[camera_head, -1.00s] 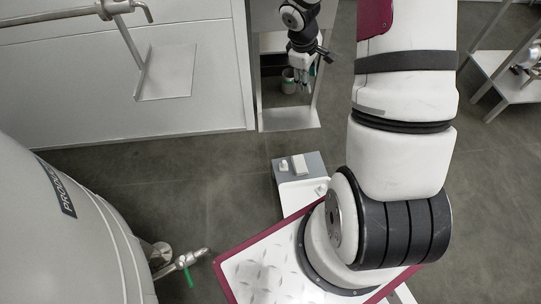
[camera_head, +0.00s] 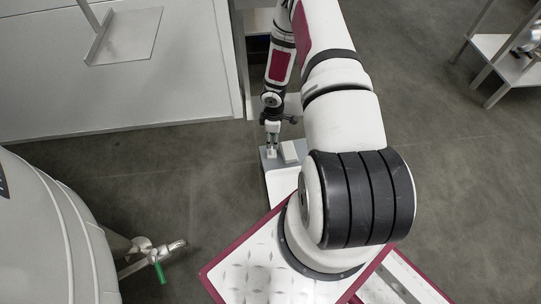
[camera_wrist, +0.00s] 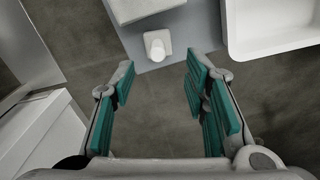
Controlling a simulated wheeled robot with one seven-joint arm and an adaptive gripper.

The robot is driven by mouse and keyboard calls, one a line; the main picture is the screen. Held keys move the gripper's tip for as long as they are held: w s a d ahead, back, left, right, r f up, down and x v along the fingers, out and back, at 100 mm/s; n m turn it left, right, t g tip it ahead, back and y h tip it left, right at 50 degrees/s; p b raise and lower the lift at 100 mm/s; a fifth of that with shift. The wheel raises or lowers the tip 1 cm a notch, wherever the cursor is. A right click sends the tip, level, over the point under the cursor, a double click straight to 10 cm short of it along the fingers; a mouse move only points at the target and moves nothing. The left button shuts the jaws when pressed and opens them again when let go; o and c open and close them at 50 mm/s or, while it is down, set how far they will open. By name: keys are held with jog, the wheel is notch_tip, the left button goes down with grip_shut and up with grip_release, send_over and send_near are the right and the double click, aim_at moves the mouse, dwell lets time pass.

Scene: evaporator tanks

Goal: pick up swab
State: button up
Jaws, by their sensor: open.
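A small white piece with a rounded, pale end, likely the swab in its holder (camera_wrist: 157,46), stands on a grey plate (camera_wrist: 198,28) in the wrist view. It lies ahead of my gripper (camera_wrist: 161,82), between the lines of the two fingers and apart from them. The green-padded fingers are spread wide with nothing between them. In the head view my gripper (camera_head: 272,134) points down just above the small white piece (camera_head: 271,154) at the plate's left side. Whether they touch there is too small to tell.
A white block (camera_head: 289,151) sits right beside the small piece. A white open bin (camera_wrist: 275,45) is at the right in the wrist view. A large tank (camera_head: 45,235) with a green-handled valve (camera_head: 158,268) stands at left. A shelf rack (camera_head: 505,62) is at right.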

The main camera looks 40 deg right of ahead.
aim_at(272, 149)
notch_tip(272, 149, down, 4)
jog(key=shift+r+b, duration=0.1)
jog(key=shift+b, duration=0.45)
jog(key=shift+w+a+f+b, duration=0.15)
jog(key=shift+f+b, duration=0.55)
jog(key=shift+f, duration=0.65)
jog(key=shift+w+d+f+b, duration=0.15)
jog(key=shift+f+b, duration=0.55)
jog(key=shift+f, duration=0.6)
jog(key=shift+a+r, duration=0.1)
grip_shut()
